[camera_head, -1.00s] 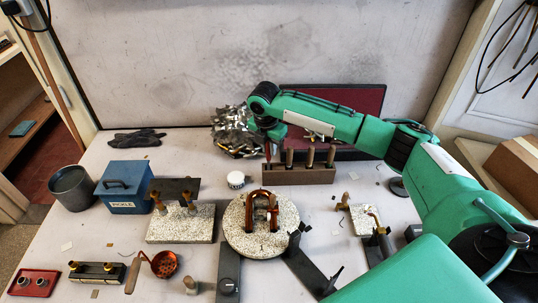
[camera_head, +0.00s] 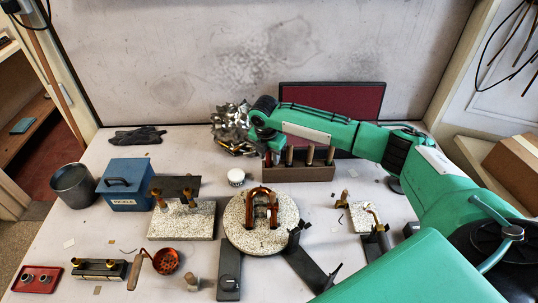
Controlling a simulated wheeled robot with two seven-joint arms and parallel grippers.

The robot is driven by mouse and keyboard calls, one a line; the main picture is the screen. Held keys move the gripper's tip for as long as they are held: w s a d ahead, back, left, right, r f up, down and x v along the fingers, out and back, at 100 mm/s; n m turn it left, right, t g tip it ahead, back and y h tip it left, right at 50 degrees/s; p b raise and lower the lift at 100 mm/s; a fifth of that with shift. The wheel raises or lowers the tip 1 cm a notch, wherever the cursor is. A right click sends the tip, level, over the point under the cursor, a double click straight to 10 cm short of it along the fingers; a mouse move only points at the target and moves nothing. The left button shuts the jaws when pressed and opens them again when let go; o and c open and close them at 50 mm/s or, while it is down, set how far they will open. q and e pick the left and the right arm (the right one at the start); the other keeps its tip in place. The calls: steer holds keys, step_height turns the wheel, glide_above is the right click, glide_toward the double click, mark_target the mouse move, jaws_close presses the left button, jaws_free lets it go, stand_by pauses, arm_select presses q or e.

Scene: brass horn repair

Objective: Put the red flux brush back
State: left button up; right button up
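My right gripper (camera_head: 267,141) points down over the left end of the dark wooden rack (camera_head: 300,174) at the back of the table. A small red piece of the flux brush (camera_head: 268,158) shows just under the fingers, upright, at the rack's left end. The gripper appears shut on it, though the fingers are small and partly hidden by my wrist. I cannot tell how deep the brush's lower end sits in the rack. Several other brown-handled tools (camera_head: 310,154) stand in the rack to the right. My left gripper is not in view.
A white-lidded jar (camera_head: 236,177) and a round speckled slab (camera_head: 236,232) with a copper-coloured piece are in front. A blue box (camera_head: 126,190) stands left.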

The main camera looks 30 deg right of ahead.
step_height(320, 180, up, 12)
steer(key=a+b, duration=0.1)
steer(key=b, duration=0.1)
steer(key=shift+s+r, duration=0.15)
steer(key=shift+s, duration=0.2)
steer(key=shift+a, duration=0.1)
